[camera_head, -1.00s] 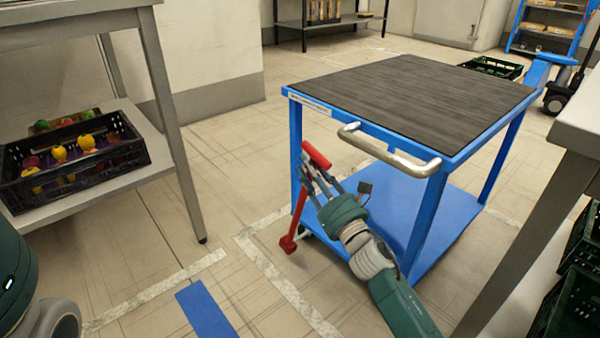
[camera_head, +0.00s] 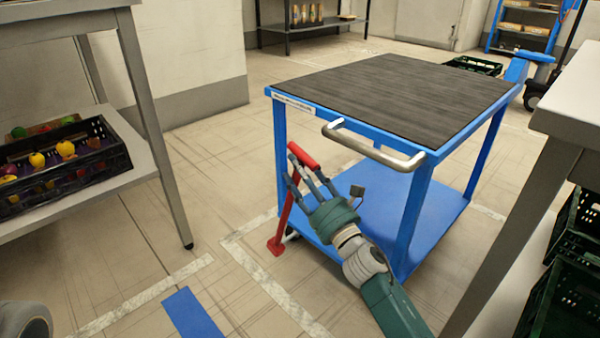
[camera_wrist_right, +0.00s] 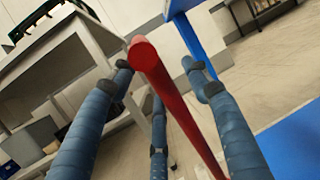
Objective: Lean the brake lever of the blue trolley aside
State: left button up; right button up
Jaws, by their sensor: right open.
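The blue trolley (camera_head: 283,150) stands in the middle of the head view, with a dark wood-look top and a metal push handle (camera_head: 375,148). Its red brake lever (camera_head: 285,215) stands nearly upright at the near left corner, with a crossbar grip at the top and a foot near the floor. My right gripper (camera_head: 307,178) is open at the upper part of the lever. In the right wrist view the lever (camera_wrist_right: 178,100) runs between the spread fingers; whether they touch it I cannot tell. My left gripper is not in view.
A steel table (camera_head: 158,140) at left carries a black crate (camera_head: 125,155) of colourful produce on its lower shelf. Another table (camera_head: 570,118) stands close at right, with dark green crates (camera_head: 575,235) below. Floor left of the lever is clear.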

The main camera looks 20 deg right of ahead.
jog(key=v, duration=1.2)
jog(key=shift+f, duration=0.1)
dwell(0.4)
